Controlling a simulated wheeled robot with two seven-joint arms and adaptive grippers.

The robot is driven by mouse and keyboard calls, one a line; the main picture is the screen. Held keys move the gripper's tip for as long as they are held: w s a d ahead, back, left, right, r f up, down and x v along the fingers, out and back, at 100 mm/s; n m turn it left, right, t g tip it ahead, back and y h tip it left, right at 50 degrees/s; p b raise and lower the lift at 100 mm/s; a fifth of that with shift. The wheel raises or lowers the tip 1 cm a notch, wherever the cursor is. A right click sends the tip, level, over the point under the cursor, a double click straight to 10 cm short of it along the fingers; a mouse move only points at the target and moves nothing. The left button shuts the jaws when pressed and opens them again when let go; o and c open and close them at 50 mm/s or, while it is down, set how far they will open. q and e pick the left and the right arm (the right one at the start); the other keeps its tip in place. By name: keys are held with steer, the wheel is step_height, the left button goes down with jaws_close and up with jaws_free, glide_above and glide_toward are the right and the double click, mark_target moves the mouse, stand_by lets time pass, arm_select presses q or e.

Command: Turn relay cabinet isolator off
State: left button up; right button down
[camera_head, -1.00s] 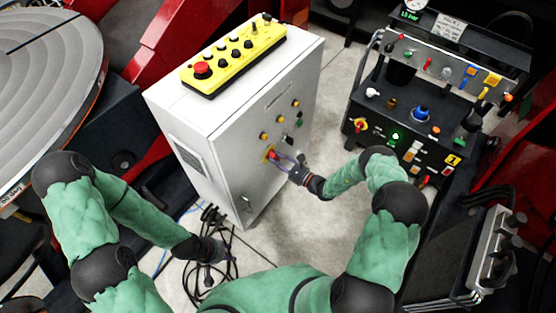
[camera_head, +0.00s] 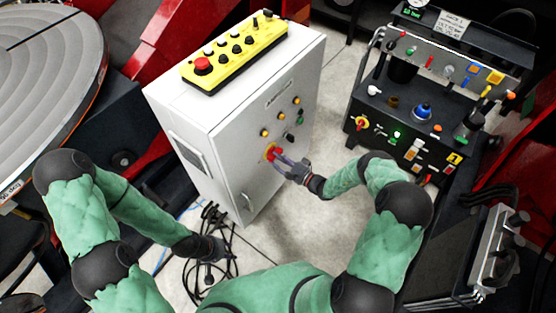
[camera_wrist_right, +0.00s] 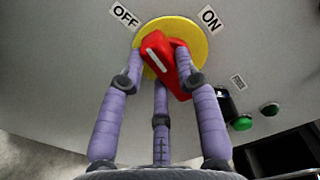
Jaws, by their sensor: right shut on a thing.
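The relay cabinet (camera_head: 235,150) is a white box with a red isolator handle (camera_head: 276,154) on a yellow disc on its front. In the right wrist view the red handle (camera_wrist_right: 160,58) lies slanted on the yellow disc (camera_wrist_right: 203,40). The white-marked end of the handle is toward the upper left, on the side of the OFF label (camera_wrist_right: 125,15). The ON label (camera_wrist_right: 210,18) is at upper right. My right gripper (camera_head: 283,160) is shut on the handle, its purple fingers around it. My left gripper (camera_head: 218,256) hangs low beside the cabinet, its fingers unclear.
A yellow pendant box (camera_head: 236,55) with a red button lies on the cabinet top. Lamps and a green button (camera_wrist_right: 242,123) are near the isolator. A black control console (camera_head: 430,110) stands at right. Black cables (camera_head: 212,285) lie on the floor near my left gripper.

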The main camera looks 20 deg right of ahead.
steer(key=shift+f+n, duration=0.2)
steer(key=shift+n, duration=1.1)
steer(key=c, duration=0.9)
jaws_free()
steer(key=v, duration=1.2)
steer(key=shift+d, duration=0.1)
